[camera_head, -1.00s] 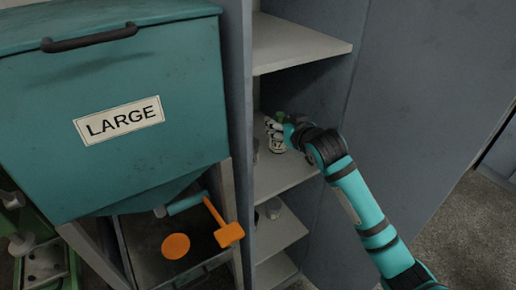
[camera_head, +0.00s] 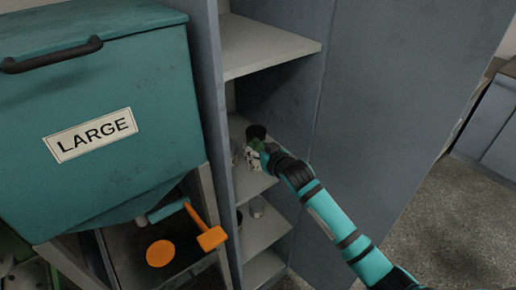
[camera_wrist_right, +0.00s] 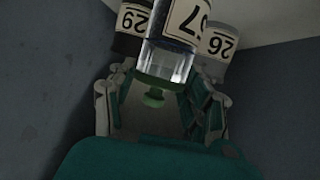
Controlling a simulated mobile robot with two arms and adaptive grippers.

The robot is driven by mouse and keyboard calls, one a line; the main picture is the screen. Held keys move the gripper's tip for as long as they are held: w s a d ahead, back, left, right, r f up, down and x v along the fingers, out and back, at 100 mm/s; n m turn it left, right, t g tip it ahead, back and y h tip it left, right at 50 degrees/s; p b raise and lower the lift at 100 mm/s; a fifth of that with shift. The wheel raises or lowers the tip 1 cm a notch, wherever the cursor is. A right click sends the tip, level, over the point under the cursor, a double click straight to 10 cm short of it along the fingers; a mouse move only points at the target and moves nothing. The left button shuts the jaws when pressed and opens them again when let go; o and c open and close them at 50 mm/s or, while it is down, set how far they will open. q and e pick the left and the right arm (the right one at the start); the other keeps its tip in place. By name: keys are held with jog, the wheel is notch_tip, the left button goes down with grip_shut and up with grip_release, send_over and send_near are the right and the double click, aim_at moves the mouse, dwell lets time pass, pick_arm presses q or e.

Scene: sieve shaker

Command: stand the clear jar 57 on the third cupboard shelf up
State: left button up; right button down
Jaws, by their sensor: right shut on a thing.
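The clear jar 57 (camera_wrist_right: 165,62) is held between the fingers of my right gripper (camera_wrist_right: 160,76), with its numbered label upside down in the wrist view. A green knob (camera_wrist_right: 153,97) shows between the fingers. In the head view the right gripper (camera_head: 262,154) reaches into the cupboard, and the jar's pale label (camera_head: 251,157) shows just above a middle shelf (camera_head: 247,188), which looks like the third up. Whether the jar's base touches the shelf cannot be told. My left gripper is not in view.
Jar 29 (camera_wrist_right: 132,20) and jar 26 (camera_wrist_right: 217,42) stand close beyond the held jar. A dark-topped jar (camera_head: 256,132) shows behind the gripper. Small jars (camera_head: 256,207) stand on the shelf below. An upper shelf (camera_head: 265,48) overhangs. The cupboard's side panel (camera_head: 395,100) is close to my arm.

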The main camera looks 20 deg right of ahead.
jog(key=c, duration=0.6)
grip_release()
jog(key=shift+f, duration=0.1)
jog(key=shift+o, duration=0.2)
